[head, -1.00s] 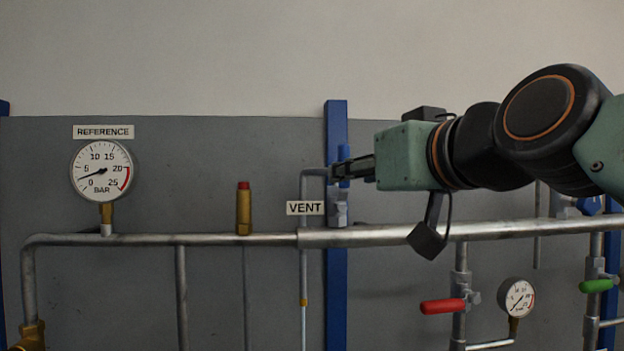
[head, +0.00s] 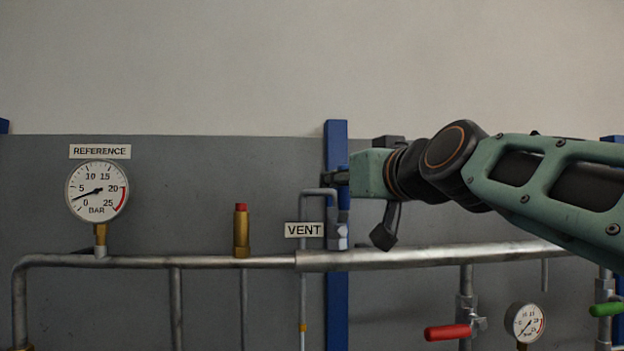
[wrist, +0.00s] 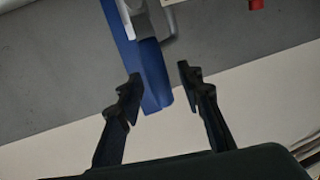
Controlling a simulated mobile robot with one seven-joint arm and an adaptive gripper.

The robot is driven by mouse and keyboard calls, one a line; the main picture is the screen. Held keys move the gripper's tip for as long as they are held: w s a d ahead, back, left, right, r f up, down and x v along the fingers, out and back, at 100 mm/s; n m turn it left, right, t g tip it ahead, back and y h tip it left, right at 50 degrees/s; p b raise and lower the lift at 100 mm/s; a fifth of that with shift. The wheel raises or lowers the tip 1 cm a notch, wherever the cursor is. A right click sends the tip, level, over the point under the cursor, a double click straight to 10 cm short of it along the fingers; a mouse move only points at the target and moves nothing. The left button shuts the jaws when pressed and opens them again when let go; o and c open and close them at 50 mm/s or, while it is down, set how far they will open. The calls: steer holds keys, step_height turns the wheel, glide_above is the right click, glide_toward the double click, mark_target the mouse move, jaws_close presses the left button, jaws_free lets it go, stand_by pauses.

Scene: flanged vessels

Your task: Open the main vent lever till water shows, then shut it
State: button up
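The vent valve (head: 338,232) is a grey fitting on the main pipe, just right of the VENT label (head: 303,230). Its blue lever (head: 344,201) seems to stand upright above the valve, against a blue post, with its upper end hidden near my gripper. My gripper (head: 334,177) is at the top of the lever, reaching in from the right. In the wrist view my gripper (wrist: 158,78) is open, with a wide gap and the blue post (wrist: 152,78) showing between the fingers. I cannot tell whether a finger touches the lever. A thin vent tube (head: 303,285) drops below the pipe; I see no clear water.
A reference gauge (head: 97,190) and a red-tipped brass fitting (head: 241,230) stand on the main pipe (head: 210,262) to the left. A red lever (head: 447,332), a small gauge (head: 525,322) and a green lever (head: 606,310) are at the lower right. The wall above is clear.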

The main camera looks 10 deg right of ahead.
steer(key=shift+w, duration=0.2)
jaws_close()
stand_by(0.4)
